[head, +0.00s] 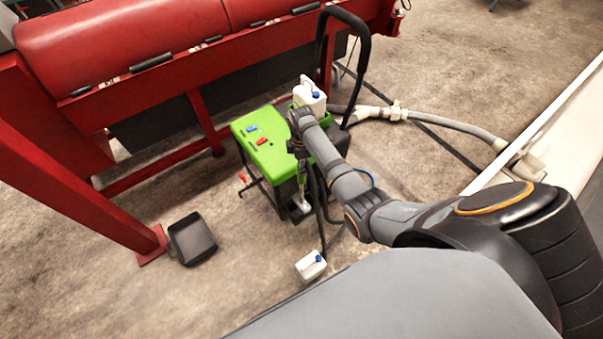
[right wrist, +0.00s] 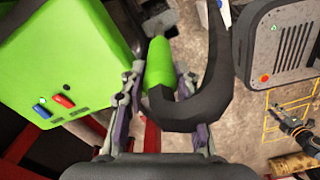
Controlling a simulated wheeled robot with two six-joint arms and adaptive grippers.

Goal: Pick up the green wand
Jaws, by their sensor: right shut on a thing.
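The green wand (right wrist: 158,62) stands between the two fingers of my right gripper (right wrist: 160,78) in the right wrist view. The fingers are shut on it. A thick black curved hose or handle (right wrist: 213,85) joins its near end and bends up to the right. In the head view my right gripper (head: 301,172) points down beside the green-topped machine (head: 262,145). The wand is mostly hidden there by the arm and gripper. My left gripper is not in view.
The machine has blue and red switches and a black push handle (head: 362,60). A red frame (head: 75,205) and a black tray (head: 192,240) are at left. A grey hose (head: 450,122) lies behind.

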